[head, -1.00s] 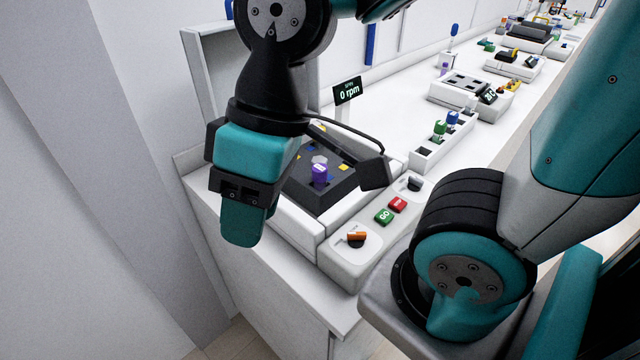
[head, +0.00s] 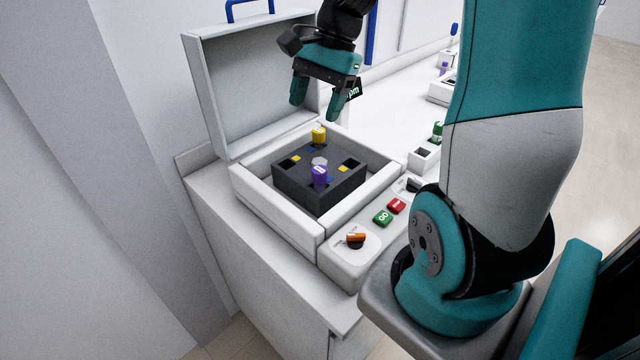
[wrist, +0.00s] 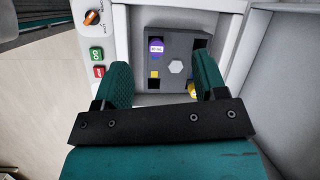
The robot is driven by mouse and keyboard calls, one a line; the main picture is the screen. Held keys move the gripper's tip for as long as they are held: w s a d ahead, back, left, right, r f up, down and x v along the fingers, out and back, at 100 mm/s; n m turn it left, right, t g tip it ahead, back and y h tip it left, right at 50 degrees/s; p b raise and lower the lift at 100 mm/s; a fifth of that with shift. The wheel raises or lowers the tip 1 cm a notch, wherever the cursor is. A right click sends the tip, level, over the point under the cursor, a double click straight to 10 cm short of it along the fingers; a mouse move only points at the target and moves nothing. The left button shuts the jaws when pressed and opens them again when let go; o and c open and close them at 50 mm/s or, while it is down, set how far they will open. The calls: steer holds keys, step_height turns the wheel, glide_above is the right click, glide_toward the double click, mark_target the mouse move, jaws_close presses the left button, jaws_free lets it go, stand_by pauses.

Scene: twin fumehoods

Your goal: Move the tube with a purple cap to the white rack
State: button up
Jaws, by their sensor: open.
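The purple-capped tube (head: 320,176) stands in a front slot of the dark centrifuge rotor block (head: 292,186). It also shows in the wrist view (wrist: 156,47), at the upper left of the block. A yellow-capped tube (head: 319,134) stands in the block's far slot, and its cap shows partly behind a finger in the wrist view (wrist: 192,90). My gripper (head: 326,110) is open and empty, above the far side of the centrifuge. The white rack (head: 424,158) stands to the right, partly hidden by my arm, with a green-capped tube (head: 437,131) in it.
The centrifuge lid (head: 255,90) stands open at the back left. A control panel (head: 340,262) with an orange knob (head: 355,238), a green GO button (head: 382,218) and a red button (head: 397,205) runs along the right side. More bench equipment lies beyond.

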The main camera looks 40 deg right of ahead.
steer(key=d+f+m, duration=0.1)
steer(key=d+m, duration=0.4)
steer(key=d, duration=0.3)
steer(key=p, duration=0.2)
glide_toward(320, 169)
steer(key=shift+m, duration=0.3)
steer(key=x, duration=0.5)
steer(key=shift+s+a+f, duration=0.1)
steer(key=shift+s+f, duration=0.1)
steer(key=shift+p+x, duration=0.65)
steer(key=shift+x, duration=1.9)
steer(key=shift+w, duration=0.2)
steer(key=c, duration=1)
